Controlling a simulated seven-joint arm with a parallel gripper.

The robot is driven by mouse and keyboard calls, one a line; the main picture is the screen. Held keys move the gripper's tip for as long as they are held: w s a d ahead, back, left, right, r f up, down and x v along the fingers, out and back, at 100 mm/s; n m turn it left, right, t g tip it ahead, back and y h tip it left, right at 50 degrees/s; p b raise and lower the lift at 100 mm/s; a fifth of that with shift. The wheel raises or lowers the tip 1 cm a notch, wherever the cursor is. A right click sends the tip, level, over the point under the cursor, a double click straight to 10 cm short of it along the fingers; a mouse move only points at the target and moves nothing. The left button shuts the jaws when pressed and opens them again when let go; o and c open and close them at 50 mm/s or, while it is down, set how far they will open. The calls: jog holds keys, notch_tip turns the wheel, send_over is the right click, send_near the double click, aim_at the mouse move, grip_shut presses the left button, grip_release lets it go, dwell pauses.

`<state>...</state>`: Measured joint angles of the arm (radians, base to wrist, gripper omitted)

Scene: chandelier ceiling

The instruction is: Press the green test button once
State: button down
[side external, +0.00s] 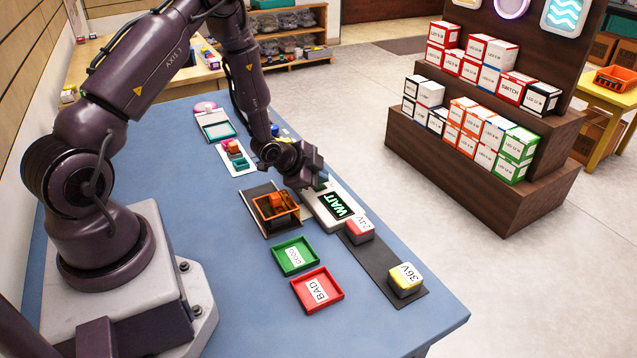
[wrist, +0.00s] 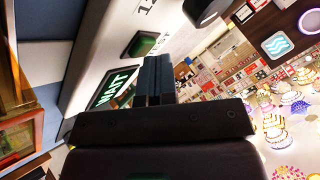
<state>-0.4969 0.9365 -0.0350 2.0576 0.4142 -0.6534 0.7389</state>
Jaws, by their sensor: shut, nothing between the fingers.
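The white tester (side external: 323,216) stands on the blue table with a dark display (side external: 340,205) that reads "WAIT" in green. The display also shows in the wrist view (wrist: 112,88). The green test button (wrist: 142,43) is a square in a dark frame on the tester's face, beyond the display. My gripper (side external: 319,179) is over the far end of the tester and hides the button in the side view. In the wrist view my gripper's fingers (wrist: 157,62) are together and empty, close to the button. I cannot tell whether they touch it.
An orange tray (side external: 262,213) sits left of the tester. A green "GOOD" tray (side external: 295,256) and a red "BAD" tray (side external: 317,290) lie in front. A red-topped 24V block (side external: 359,230) and a yellow 36V block (side external: 405,280) sit on a dark strip. The table's front is clear.

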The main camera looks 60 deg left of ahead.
jog(key=shift+r, duration=0.85)
jog(key=shift+r, duration=2.5)
